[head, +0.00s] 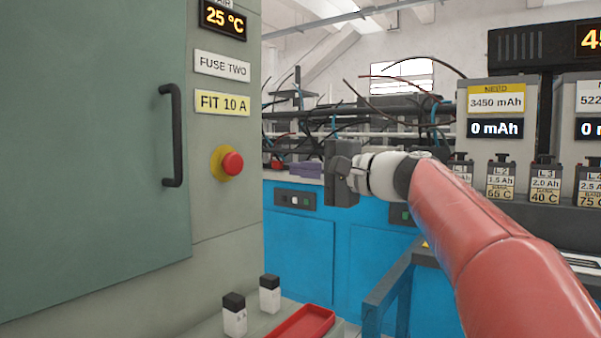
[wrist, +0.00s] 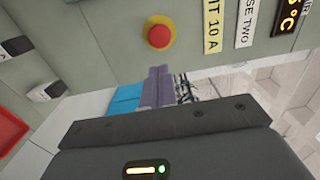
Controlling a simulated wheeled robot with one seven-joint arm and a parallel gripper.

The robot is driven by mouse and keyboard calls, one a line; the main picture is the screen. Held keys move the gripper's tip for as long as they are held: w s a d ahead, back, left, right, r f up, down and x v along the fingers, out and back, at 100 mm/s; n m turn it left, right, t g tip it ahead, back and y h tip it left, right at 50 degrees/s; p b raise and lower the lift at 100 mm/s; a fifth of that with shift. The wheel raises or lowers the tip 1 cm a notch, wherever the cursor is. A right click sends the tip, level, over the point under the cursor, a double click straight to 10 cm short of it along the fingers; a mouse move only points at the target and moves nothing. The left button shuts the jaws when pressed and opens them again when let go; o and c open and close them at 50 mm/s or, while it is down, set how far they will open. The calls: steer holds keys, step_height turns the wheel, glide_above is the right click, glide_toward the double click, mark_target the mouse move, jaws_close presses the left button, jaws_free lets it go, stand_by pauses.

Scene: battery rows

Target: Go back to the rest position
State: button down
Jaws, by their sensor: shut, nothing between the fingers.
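My gripper (head: 306,169) is held out in mid-air at the end of my red and white arm in the head view. Its purple fingers point left toward the grey cabinet. In the wrist view the fingers (wrist: 157,88) lie together, shut and empty. The red button on its yellow ring (head: 231,163) is on the cabinet's front, left of the fingers and apart from them in the head view. It also shows beyond the fingertips in the wrist view (wrist: 159,36).
The grey cabinet (head: 215,265) with a dark handle (head: 172,135) fills the left. Two fuse-like blocks, one nearer (head: 235,318) and one farther (head: 270,297), and a red tray (head: 303,322) are on its ledge. Labelled batteries (head: 501,180) stand right. A blue bench (head: 300,245) is behind.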

steer(key=s+d+f+n+g+h, duration=0.1)
steer(key=s+d+f+n+h, duration=0.1)
steer(key=s+f+h, duration=0.3)
steer(key=s+d+f+n+g+h, duration=0.2)
steer(key=s+d+f+n+h, duration=0.1)
steer(key=s+f, duration=1.1)
steer(key=s+d+f+n+g+h, duration=0.2)
steer(key=s+d+f+h, duration=0.4)
steer(key=f, duration=1.3)
steer(key=s, duration=0.4)
steer(key=shift+s+f+h, duration=0.2)
steer(key=shift+f+h, duration=0.05)
steer(key=shift+h, duration=0.05)
steer(key=shift+a, duration=0.1)
